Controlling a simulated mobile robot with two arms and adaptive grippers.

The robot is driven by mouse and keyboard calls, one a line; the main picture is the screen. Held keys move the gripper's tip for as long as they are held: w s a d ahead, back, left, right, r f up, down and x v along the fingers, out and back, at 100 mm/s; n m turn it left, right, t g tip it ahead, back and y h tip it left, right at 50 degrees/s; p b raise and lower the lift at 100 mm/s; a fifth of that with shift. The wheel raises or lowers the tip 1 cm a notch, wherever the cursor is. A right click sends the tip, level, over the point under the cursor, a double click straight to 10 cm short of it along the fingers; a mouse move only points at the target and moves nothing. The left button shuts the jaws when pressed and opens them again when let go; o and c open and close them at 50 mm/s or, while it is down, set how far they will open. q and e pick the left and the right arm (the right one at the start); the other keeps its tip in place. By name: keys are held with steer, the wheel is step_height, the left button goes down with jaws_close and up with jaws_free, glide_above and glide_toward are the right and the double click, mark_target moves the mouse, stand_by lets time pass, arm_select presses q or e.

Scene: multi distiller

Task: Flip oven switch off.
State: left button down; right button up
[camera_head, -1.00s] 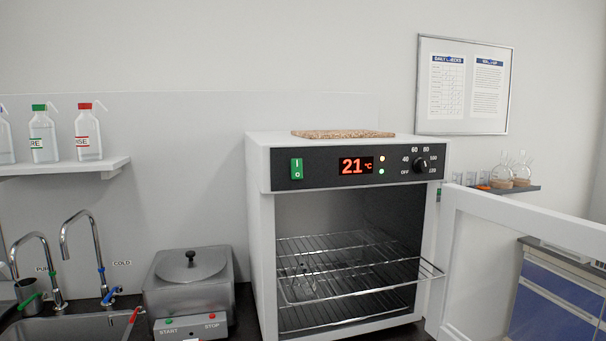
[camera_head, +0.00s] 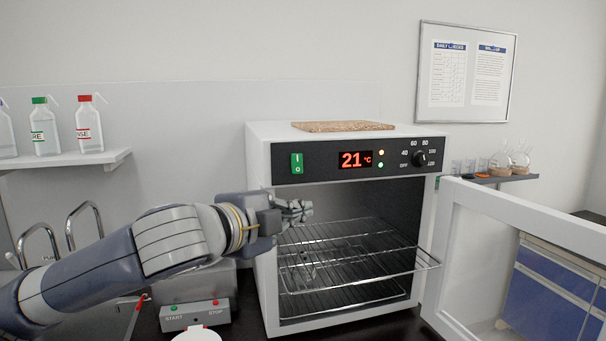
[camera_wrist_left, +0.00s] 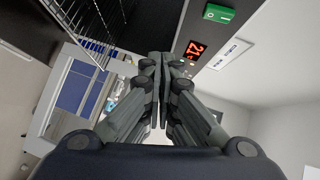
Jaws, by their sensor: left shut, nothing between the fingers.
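The oven (camera_head: 258,160) is white, with its door (camera_head: 480,205) standing open to the right. Its green rocker switch (camera_head: 297,163), marked I and O, is at the left of the black control panel (camera_head: 330,174). The lit display (camera_head: 355,160) reads 21 °C. The switch also shows at the top of the left wrist view (camera_wrist_left: 219,13). My left gripper (camera_head: 306,210) is shut and empty, in front of the oven opening, below the switch and apart from it. Its closed fingers also show in the left wrist view (camera_wrist_left: 160,62). My right gripper is not in view.
Wire racks (camera_head: 345,250) sit inside the oven, one pulled partly out. A cork board (camera_head: 335,126) lies on top. A box with START and STOP buttons (camera_head: 195,313) is left of the oven, partly behind my arm. A shelf with bottles (camera_head: 80,160) is at the left.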

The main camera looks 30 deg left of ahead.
mark_target(297, 164)
arm_select(q)
steer(key=shift+m+t+y, duration=0.3)
steer(key=shift+m+t, duration=0.2)
steer(key=s+r, duration=0.2)
steer(key=r, duration=0.3)
steer(key=shift+s+a, duration=0.4)
steer(key=shift+w, duration=0.15)
steer(key=w+a+f+p, duration=0.1)
steer(key=w+a+p, duration=0.1)
steer(key=w, duration=0.4)
steer(key=w+a+f+p, duration=0.1)
steer(key=w+p, duration=0.2)
steer(key=w, duration=0.3)
steer(key=shift+w+a, duration=0.15)
steer(key=shift+a, duration=0.25)
